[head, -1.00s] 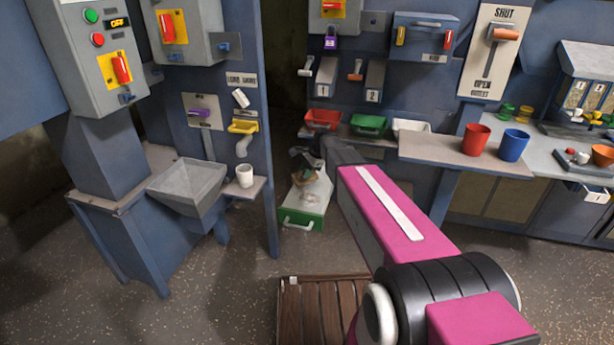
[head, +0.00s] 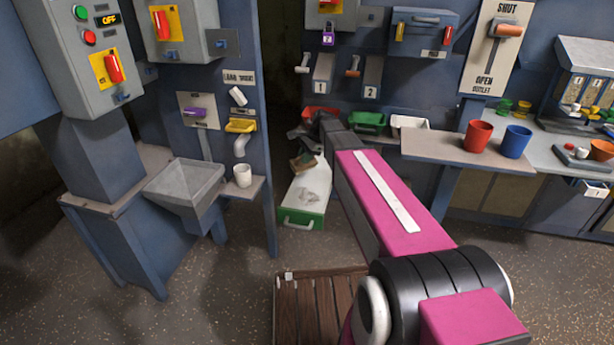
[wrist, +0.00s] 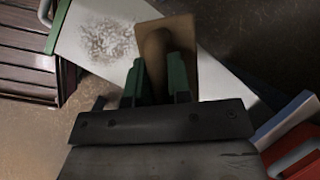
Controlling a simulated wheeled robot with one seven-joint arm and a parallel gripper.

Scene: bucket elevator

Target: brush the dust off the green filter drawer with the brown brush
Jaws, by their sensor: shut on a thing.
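The filter drawer (head: 302,221) stands out low under the wall, with a green front and a pale top. Its green front also shows at the upper left of the wrist view (wrist: 58,25). A patch of grey-brown dust (wrist: 108,40) lies on the pale top; it shows faintly in the head view (head: 308,195). My gripper (wrist: 157,80) is shut on the brown brush (wrist: 182,45), with its green fingers either side of the handle. In the head view the brush (head: 304,162) is over the drawer's far part, beyond the dust. Whether it touches is unclear.
A brown slatted pallet (head: 318,308) lies on the floor in front of the drawer. Red (head: 320,113), green (head: 367,121) and white (head: 409,122) bins are on the wall shelf above. A blue post (head: 268,205) stands left of the drawer.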

